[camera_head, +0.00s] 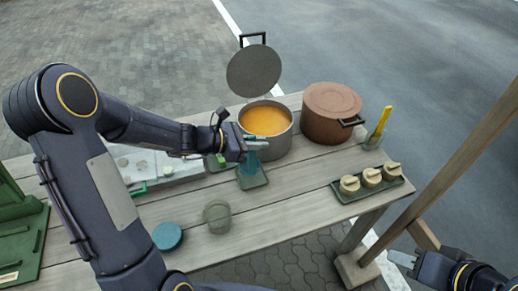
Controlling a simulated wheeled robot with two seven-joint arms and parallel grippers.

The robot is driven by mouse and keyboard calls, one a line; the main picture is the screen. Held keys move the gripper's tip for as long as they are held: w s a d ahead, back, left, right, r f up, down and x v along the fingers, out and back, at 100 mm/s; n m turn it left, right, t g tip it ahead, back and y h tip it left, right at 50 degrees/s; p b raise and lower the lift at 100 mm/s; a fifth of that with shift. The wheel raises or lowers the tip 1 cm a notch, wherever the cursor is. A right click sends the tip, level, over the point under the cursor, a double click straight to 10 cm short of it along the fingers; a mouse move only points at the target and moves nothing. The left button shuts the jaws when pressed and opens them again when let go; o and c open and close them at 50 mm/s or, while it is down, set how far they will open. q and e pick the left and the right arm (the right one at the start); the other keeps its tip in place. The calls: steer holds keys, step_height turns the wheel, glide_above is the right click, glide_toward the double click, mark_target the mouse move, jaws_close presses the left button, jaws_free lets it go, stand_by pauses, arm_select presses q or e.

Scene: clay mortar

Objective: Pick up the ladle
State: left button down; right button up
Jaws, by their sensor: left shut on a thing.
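My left gripper (257,145) is above the table in front of the grey pot, shut on a small teal thing (249,164) that appears to be the ladle. Its shape is largely hidden by the fingers and too small to make out clearly. It hangs just over a dark green rest (254,179) on the table; I cannot tell whether it touches it. My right gripper (402,259) is at the lower right, away from the table, and nothing is seen in it. Its opening is unclear.
A grey pot (284,143) of orange soup stands behind, its lid (254,70) raised above it. Right are a brown pot (325,126), a yellow-handled utensil (381,123) and a tray of buns (345,199). A glass (217,218) and blue lid (167,236) stand in front.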

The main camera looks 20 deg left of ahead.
arm_select(q)
steer(key=s+a+r, duration=0.6)
steer(key=s+r, duration=0.2)
steer(key=s, duration=0.3)
steer(key=shift+s+r, duration=0.4)
